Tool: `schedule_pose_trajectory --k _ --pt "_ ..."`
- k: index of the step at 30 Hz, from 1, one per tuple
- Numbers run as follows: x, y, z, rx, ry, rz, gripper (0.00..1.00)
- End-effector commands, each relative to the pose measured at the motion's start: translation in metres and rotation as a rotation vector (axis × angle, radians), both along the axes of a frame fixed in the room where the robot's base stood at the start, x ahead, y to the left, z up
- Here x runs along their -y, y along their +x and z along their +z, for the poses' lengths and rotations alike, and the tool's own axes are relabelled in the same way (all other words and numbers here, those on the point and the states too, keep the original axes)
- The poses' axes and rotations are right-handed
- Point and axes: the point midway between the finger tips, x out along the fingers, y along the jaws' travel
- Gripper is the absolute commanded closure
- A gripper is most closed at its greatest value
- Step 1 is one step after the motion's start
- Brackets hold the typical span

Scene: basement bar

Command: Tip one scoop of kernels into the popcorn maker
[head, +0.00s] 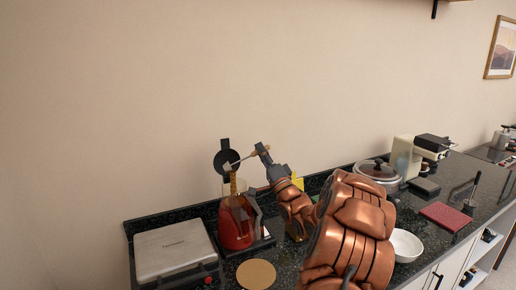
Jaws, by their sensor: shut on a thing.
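The red popcorn maker (236,226) stands on the counter left of my arm, with a dark round part (222,157) above it that may be its raised lid. My gripper (261,151) is shut on the light handle of a small scoop (229,167) and holds it above the popcorn maker. The scoop is tilted, its bowl end to the left and lower than the handle. A golden stream of kernels (233,184) runs down from the scoop into the top of the popcorn maker. How many kernels are left in the scoop is too small to tell.
A silver flat appliance (172,248) stands left on the dark counter. A round tan board (256,274) lies in front. Right of my arm are a white bowl (405,245), a lidded cooker (377,172) and a red block (446,216). My arm hides part of the counter.

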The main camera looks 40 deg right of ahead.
Motion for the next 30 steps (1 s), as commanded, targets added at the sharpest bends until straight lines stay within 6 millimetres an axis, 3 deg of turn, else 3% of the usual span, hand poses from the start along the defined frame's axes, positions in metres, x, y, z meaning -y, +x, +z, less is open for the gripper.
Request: schedule_pose_trajectory --k 30 --pt "0.018 -0.007 -0.051 0.157 0.412 0.000 1.00"
